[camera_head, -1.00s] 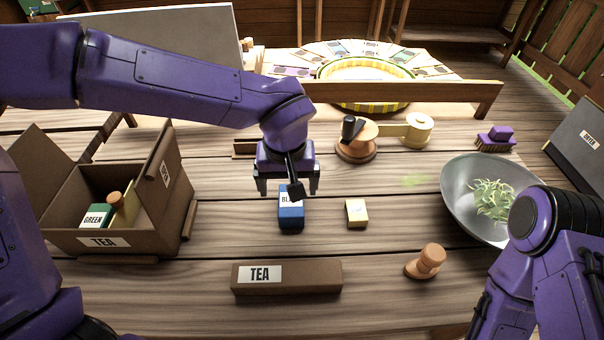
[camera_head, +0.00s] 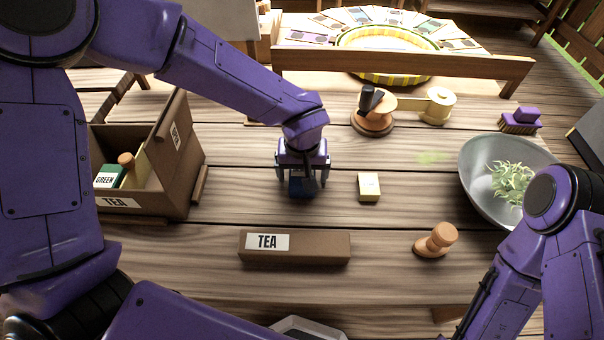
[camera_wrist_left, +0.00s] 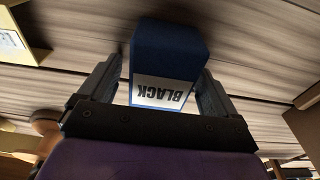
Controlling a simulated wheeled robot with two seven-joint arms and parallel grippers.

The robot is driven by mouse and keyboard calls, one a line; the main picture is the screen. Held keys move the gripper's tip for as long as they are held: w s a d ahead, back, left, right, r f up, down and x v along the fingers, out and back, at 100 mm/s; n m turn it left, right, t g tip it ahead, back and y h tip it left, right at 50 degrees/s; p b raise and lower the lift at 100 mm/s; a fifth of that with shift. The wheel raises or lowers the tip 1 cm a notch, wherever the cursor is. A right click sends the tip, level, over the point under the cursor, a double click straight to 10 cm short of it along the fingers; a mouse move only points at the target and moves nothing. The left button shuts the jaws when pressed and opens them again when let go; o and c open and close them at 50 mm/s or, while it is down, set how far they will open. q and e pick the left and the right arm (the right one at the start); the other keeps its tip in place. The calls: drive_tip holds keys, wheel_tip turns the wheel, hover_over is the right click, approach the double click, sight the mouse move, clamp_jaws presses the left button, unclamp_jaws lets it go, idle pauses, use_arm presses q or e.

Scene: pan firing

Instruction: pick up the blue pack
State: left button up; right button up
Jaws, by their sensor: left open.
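The blue pack (camera_head: 303,189) stands on the wooden table, mostly hidden under my left gripper in the head view. In the left wrist view the blue pack (camera_wrist_left: 170,50) carries a white label reading "BLACK" and sits between the two fingers. My left gripper (camera_head: 302,182) is open and lowered over the pack, one finger on each side. The left gripper (camera_wrist_left: 163,85) shows a gap beside the pack in the left wrist view; contact is hard to tell. My right arm is at the lower right, its gripper out of view.
A small yellow pack (camera_head: 369,187) stands just right of the left gripper. A long brown TEA box (camera_head: 300,250) lies in front. An open TEA carton (camera_head: 165,195) is at left. A wooden stamp (camera_head: 437,241) and a metal bowl (camera_head: 480,190) with leaves are at right.

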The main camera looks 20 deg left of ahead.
use_arm(q)
drive_tip(key=c, duration=1.1)
drive_tip(key=shift+r, duration=0.1)
